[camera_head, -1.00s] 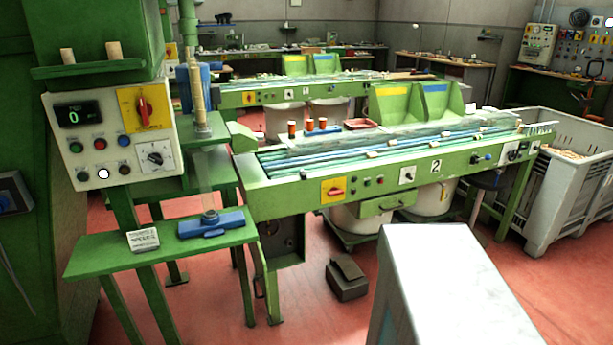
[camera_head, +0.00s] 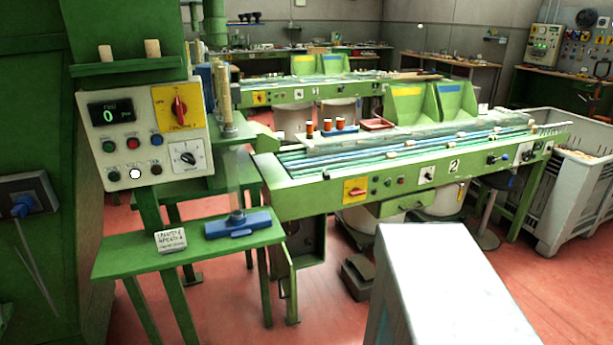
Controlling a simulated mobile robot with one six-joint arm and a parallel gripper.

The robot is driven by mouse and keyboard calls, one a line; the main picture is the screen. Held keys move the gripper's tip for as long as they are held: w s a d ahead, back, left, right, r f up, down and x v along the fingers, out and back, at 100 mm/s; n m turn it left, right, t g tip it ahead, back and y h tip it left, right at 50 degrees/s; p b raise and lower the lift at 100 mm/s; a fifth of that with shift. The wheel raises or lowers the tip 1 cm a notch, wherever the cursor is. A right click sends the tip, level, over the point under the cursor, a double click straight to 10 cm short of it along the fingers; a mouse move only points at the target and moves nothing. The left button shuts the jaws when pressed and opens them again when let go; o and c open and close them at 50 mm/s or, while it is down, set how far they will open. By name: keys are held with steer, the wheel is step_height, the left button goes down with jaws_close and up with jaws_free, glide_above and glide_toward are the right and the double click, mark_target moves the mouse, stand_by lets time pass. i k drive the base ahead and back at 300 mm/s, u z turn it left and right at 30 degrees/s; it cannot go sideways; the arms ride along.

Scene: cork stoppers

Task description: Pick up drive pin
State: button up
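I cannot make out a drive pin for certain in the head view. Two small tan cylinders, a left one (camera_head: 105,53) and a right one (camera_head: 152,48), stand upright on the green shelf (camera_head: 128,66) above the control panel. They look like corks. My gripper is not in view. A pale grey block-shaped part in the lower middle seems to be part of my own body.
The control panel (camera_head: 146,135) and a green side table (camera_head: 120,264) with a blue fixture (camera_head: 238,224) stand at left. The green conveyor bench (camera_head: 325,192) crosses the middle. A grey crate (camera_head: 560,205) stands right. Red floor (camera_head: 325,325) shows in front.

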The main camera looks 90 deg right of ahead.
mark_target(327, 175)
steer(key=i, duration=1)
steer(key=u, duration=0.75)
steer(key=k, duration=0.15)
steer(key=z, duration=3.5)
steer(key=i, duration=0.45)
steer(key=u, duration=0.1)
